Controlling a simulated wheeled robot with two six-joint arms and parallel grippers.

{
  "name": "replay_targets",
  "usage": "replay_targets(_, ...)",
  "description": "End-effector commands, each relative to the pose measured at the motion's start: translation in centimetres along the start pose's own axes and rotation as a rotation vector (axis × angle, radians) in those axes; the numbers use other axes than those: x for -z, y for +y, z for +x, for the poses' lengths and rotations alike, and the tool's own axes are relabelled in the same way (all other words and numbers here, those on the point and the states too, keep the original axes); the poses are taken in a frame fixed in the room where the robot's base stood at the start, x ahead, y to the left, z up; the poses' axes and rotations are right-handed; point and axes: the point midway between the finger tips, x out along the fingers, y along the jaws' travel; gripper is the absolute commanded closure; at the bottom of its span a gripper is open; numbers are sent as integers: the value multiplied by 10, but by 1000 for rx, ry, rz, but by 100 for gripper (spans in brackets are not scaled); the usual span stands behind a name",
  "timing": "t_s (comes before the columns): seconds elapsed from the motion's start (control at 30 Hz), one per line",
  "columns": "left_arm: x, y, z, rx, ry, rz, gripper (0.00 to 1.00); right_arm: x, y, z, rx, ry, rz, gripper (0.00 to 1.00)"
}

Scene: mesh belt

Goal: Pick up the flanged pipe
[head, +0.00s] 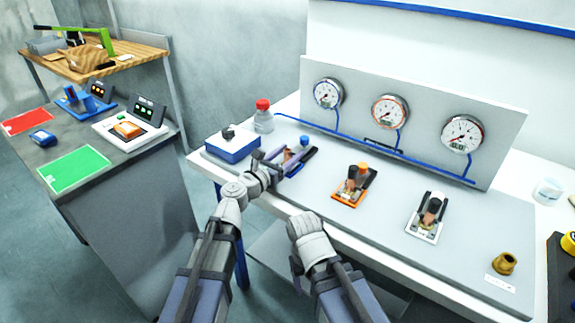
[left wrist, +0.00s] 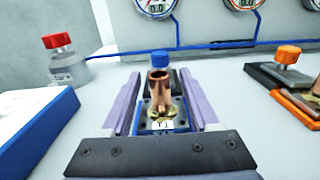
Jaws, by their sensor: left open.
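A copper pipe with a brass flange (left wrist: 160,97) stands upright on a small base with a "T1" label in the left wrist view. A blue-capped part stands just behind it. In the head view it shows small and partly hidden at the left station (head: 289,155). My left gripper (head: 284,160) is open over this station. In the left wrist view its two purple fingers (left wrist: 165,105) lie on either side of the pipe, with gaps between them and it. My right arm is folded low at the bottom centre, and its jaws do not show.
An orange station (head: 350,197) and a white station (head: 419,230) stand to the right. A brass fitting (head: 505,263) sits farther right. A blue-and-white box (head: 232,147) and a red-capped bottle (head: 263,118) flank the left. A gauge panel (head: 415,112) rises behind.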

Motion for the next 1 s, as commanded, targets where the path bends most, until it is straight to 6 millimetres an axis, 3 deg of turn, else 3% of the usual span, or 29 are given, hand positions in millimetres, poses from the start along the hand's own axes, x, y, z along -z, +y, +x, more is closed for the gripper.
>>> replay_targets(0.03, 0, 1, 12, 2, 0, 0, 39, 0, 0, 0, 0, 0, 0, 33)
replay_targets(0.13, 0, 1, 24, 1, 0, 0, 39, 0, 0, 0, 0, 0, 0, 33)
replay_targets(0.37, 0, 0, 25, 0, 0, 0, 39, 0, 0, 0, 0, 0, 0, 33)
replay_targets(0.9, 0, 0, 25, 0, 0, 0, 97, 0, 0, 0, 0, 0, 0, 33)
replay_targets(1.0, 0, 0, 25, 0, 0, 0, 100, 0, 0, 0, 0, 0, 0, 33)
